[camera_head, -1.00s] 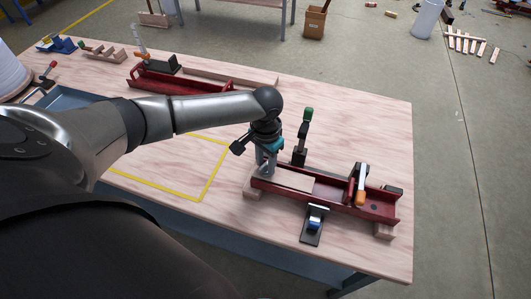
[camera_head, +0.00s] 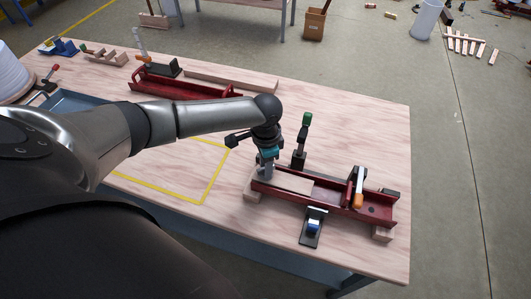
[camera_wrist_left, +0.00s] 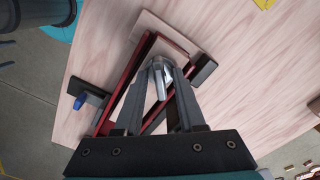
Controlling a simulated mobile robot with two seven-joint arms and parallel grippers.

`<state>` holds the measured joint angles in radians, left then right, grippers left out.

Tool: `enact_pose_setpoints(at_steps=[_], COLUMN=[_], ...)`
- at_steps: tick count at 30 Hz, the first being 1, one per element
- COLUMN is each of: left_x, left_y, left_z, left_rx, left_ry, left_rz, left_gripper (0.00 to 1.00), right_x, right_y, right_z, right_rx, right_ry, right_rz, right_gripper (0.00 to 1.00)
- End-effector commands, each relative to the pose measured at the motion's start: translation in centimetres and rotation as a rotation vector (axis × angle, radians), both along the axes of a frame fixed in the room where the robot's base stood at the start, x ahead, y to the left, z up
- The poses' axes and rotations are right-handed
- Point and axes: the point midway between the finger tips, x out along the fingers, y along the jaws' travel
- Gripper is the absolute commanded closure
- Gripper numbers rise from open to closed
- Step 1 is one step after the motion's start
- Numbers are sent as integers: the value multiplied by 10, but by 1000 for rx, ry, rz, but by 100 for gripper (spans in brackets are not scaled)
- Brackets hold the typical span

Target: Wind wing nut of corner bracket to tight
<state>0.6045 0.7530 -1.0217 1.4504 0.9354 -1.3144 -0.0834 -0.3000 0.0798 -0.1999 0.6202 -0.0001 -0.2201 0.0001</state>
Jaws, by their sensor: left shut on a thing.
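A long red channel-shaped fixture (camera_head: 378,212), seemingly the corner bracket, lies across wooden blocks at the right end of the bench. A light wooden board (camera_head: 290,182) lies inside its left part. My left gripper (camera_head: 266,172) points down at the left end of the fixture. In the left wrist view the fingers of my left gripper (camera_wrist_left: 163,68) close around a small shiny metal piece (camera_wrist_left: 161,84), which looks like the wing nut. The fingers hide much of it, and its threads are not visible. My right gripper is not in view.
A green-topped clamp (camera_head: 301,140) stands behind the fixture. An orange-tipped clamp (camera_head: 358,188) sits over its right part. A blue-and-black clamp (camera_head: 313,226) is in front. A second red channel (camera_head: 170,86) lies farther back. The yellow-outlined area (camera_head: 205,190) is clear.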

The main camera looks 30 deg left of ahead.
Motion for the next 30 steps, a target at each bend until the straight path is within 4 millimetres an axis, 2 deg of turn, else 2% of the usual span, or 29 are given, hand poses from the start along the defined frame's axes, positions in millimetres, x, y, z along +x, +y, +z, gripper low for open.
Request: enact_pose_setpoints(at_steps=[9, 23, 30], left_x=[1, 1, 1], left_y=[-1, -1, -1], left_z=[2, 1, 2], left_rx=[-1, -1, -1], left_ry=[-1, -3, -3], left_rz=[-317, -392, -637], left_gripper=[100, 100, 100], right_x=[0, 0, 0], right_y=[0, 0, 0], right_z=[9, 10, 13], right_rx=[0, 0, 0], right_ry=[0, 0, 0], right_rz=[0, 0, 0], right_gripper=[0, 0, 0])
